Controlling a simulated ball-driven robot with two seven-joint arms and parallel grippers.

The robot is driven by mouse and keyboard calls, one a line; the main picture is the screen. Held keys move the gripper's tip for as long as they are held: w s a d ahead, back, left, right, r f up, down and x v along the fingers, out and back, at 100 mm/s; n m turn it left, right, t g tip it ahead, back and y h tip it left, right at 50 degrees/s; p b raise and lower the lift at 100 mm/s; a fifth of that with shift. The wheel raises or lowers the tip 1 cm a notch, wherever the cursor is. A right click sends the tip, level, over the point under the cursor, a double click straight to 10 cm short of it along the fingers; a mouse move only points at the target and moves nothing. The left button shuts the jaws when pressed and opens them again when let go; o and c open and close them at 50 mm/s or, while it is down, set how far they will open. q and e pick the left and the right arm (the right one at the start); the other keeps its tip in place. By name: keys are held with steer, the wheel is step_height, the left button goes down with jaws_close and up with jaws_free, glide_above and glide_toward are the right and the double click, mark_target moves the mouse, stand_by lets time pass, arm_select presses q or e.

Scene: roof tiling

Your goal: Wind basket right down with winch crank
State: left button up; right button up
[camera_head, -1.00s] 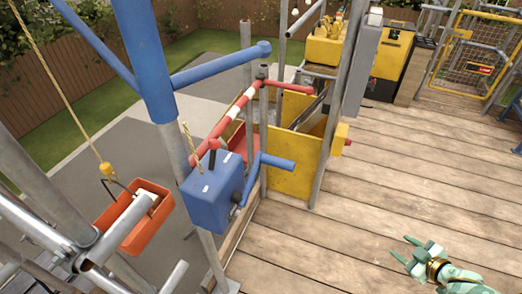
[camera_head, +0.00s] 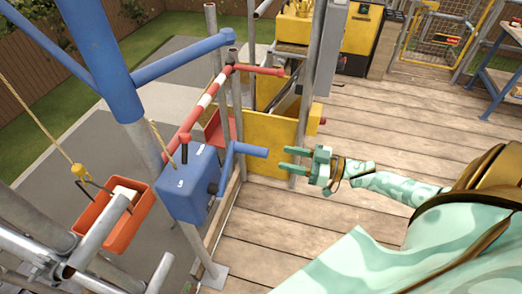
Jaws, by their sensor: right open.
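The winch is a blue box (camera_head: 187,188) on a post at the scaffold edge. Its blue crank (camera_head: 249,150) points right, with the handle roughly level. The orange basket (camera_head: 113,242) hangs from a rope (camera_head: 45,131) with a yellow hook fitting at the lower left, beyond the deck edge. My right gripper (camera_head: 285,160) is open and empty, its fingers pointing left at the end of the crank handle with a small gap between them. My left gripper is not in view.
A blue post (camera_head: 95,60) with a side arm stands above the winch. A red-and-white bar (camera_head: 205,101) and a yellow panel (camera_head: 270,143) lie behind the crank. Steel tubes (camera_head: 100,247) cross the lower left. The plank deck (camera_head: 380,130) is clear behind my right arm.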

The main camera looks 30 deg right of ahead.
mark_target(261, 152)
steer(key=x, duration=0.8)
steer(key=shift+w+a, duration=0.2)
steer(key=shift+w, duration=0.1)
steer(key=shift+r+p, duration=0.1)
steer(key=shift+p, duration=0.2)
jaws_close()
